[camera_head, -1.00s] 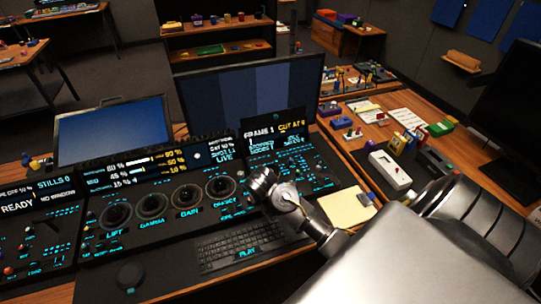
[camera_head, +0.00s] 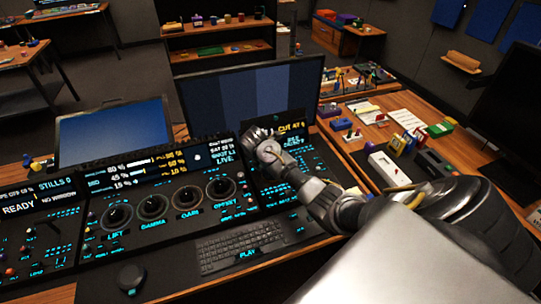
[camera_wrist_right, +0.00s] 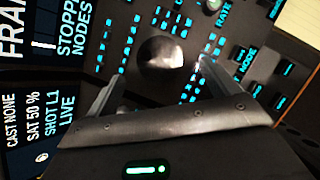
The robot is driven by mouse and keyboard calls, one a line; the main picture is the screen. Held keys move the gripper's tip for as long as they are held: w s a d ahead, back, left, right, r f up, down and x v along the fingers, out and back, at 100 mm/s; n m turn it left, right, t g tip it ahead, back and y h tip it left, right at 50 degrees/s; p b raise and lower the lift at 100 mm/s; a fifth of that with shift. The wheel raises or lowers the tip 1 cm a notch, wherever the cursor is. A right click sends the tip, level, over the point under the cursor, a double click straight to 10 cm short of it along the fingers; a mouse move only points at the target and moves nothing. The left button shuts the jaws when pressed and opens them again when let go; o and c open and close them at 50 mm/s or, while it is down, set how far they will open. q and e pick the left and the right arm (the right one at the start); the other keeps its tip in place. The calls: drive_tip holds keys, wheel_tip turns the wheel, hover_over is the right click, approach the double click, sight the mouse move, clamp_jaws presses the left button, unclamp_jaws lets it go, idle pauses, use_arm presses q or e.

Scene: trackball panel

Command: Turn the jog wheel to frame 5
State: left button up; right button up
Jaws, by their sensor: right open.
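The right-hand panel (camera_head: 290,180) has cyan-lit keys and a small display (camera_head: 292,127) reading "CUT AT", partly covered by my right arm. My right gripper (camera_head: 262,150) is over this panel's upper left part. In the wrist view, a shiny round dome or wheel (camera_wrist_right: 165,52) sits on the panel, likely the jog wheel; its marking cannot be read. My right gripper's open fingers (camera_wrist_right: 158,78) stand to either side and short of it, with no contact visible. The frame number is cut off or hidden. My left gripper is out of view.
Four-dial colour panel (camera_head: 170,205) lies to the left, with a keyboard (camera_head: 240,246) in front and a black puck-like knob (camera_head: 131,277) further left. A monitor (camera_head: 250,95) stands behind. Small blocks and a white device (camera_head: 389,168) lie on the right desk.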

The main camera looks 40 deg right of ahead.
drive_tip(key=x, duration=0.4)
drive_tip(key=shift+w+d+f, duration=0.1)
drive_tip(key=shift+d+f, duration=0.05)
drive_tip(key=shift+f, duration=0.25)
drive_tip(key=c, duration=1)
drive_tip(key=shift+m, duration=0.3)
